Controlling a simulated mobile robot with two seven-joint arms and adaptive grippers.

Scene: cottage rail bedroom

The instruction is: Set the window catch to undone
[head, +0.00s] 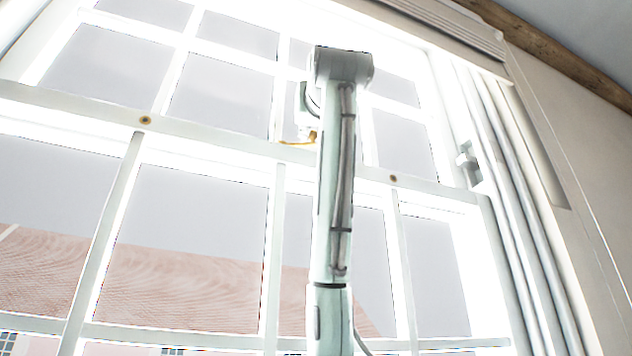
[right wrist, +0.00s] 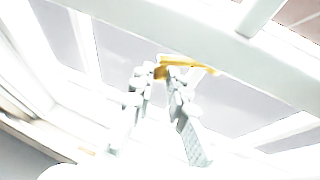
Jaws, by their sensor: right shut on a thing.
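The brass window catch (head: 297,142) sits on the white meeting rail of the sash window, partly hidden behind my right arm in the head view. In the right wrist view the catch (right wrist: 190,65) is a gold piece with a lever reaching right along the rail. My right gripper (right wrist: 162,76) has its fingertips closed at the left part of the catch. In the head view the right gripper (head: 309,130) is mostly covered by my own arm. I cannot tell whether the catch is fastened or undone. My left gripper is not in view.
The white sash window (head: 130,226) fills most of the head view. Small brass fittings (head: 145,120) dot the meeting rail (head: 225,139). A white bracket (head: 468,160) stands on the right frame. A wooden beam (head: 560,47) and blind (head: 455,22) are at the upper right.

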